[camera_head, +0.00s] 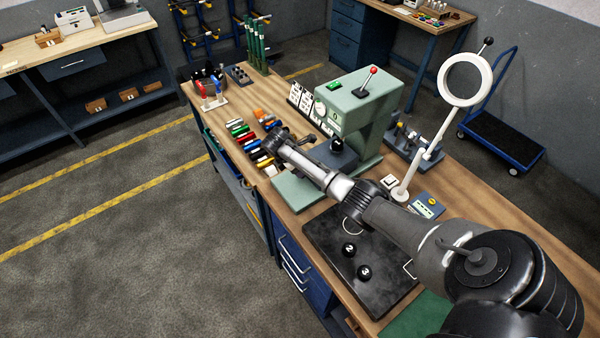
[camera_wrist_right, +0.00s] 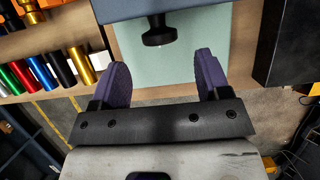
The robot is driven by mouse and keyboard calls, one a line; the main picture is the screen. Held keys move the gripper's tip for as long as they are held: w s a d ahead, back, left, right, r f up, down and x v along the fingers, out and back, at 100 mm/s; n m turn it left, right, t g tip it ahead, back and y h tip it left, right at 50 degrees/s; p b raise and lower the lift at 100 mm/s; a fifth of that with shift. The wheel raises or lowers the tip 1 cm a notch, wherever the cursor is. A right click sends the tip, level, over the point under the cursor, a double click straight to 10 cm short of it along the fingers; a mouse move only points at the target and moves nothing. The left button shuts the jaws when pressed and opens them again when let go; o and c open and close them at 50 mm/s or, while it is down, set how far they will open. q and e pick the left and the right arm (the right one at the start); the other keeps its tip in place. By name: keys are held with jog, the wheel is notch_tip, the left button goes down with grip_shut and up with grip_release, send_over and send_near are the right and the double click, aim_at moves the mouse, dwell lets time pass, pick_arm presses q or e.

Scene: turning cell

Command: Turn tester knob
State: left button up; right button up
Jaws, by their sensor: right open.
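The green tester (camera_head: 357,110) stands on the workbench, with a red-balled lever on top and a pale round dial on its front. A black round knob (camera_head: 337,145) shows low at its front, above the pale green base (camera_head: 300,191). In the right wrist view a black knob (camera_wrist_right: 158,33) hangs ahead of the fingertips, roughly between them in the picture and apart from them. My right gripper (camera_wrist_right: 164,63) is open and empty, its two purple-padded fingers over the pale green plate. In the head view my right arm partly hides the tester base. My left gripper is out of view.
Several coloured cylinders (camera_wrist_right: 50,70) lie left of the gripper. A black mat (camera_head: 340,275) with black numbered balls and a ring-shaped magnifier (camera_head: 465,80) are on the bench near my arm. Green posts (camera_head: 254,45) stand at the far end. The floor left of the bench is clear.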

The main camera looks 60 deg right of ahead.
jog(key=shift+b+x, duration=0.35)
jog(key=shift+x, duration=2.75)
jog(key=shift+c, duration=0.3)
